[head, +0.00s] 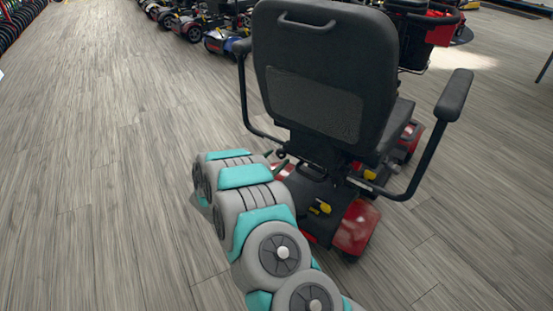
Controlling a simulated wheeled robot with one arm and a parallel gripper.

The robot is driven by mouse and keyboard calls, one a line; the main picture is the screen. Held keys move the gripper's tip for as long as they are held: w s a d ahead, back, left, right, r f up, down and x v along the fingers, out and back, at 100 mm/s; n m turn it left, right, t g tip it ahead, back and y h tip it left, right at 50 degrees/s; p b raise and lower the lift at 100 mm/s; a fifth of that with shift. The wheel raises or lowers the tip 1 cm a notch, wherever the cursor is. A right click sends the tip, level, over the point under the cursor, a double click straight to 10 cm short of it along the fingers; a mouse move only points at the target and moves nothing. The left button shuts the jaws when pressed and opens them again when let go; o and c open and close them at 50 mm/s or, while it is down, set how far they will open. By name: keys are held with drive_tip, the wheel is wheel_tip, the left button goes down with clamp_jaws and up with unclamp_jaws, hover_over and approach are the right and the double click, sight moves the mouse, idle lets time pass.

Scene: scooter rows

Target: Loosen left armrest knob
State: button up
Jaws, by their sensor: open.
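A red and black mobility scooter stands with its back to me, and its black seat back (325,75) is upright. The left armrest (242,46) is a dark pad on a bent black tube (245,105) that runs down to the seat base. A small dark round part, perhaps the left armrest knob (281,154), shows low beside the seat base. My gripper (275,158) is open at that spot, mostly hidden behind my grey and teal arm links. Only small dark tips show, and I cannot tell whether they touch the knob.
The right armrest (454,95) sticks out on a black tube. The scooter's red rear body (356,228) and yellow levers lie just right of my arm. More scooters (192,25) stand in a row at the back. The wood floor at left is clear.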

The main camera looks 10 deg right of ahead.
drive_tip(key=v, duration=0.7)
drive_tip(key=shift+b, duration=0.4)
drive_tip(key=w+a+r+n+y, duration=0.4)
drive_tip(key=a+r+y, duration=0.4)
drive_tip(key=a+y, duration=0.4)
drive_tip(key=s+a+r+n+g+y, duration=0.35)
drive_tip(key=s+r+y, duration=0.3)
drive_tip(key=s, duration=0.55)
drive_tip(key=s+d+n+g+h, duration=0.1)
drive_tip(key=s+d+g, duration=0.2)
drive_tip(key=s+d, duration=0.4)
drive_tip(key=s+d+n+g+h, duration=0.1)
drive_tip(key=s+d+g, duration=0.3)
drive_tip(key=s, duration=1.6)
drive_tip(key=s+d+r+n+g+h, duration=0.1)
drive_tip(key=s+d+g+h, duration=0.2)
drive_tip(key=s+d, duration=0.7)
drive_tip(key=s, duration=0.4)
drive_tip(key=shift+s+d, duration=0.25)
drive_tip(key=shift+d, duration=0.15)
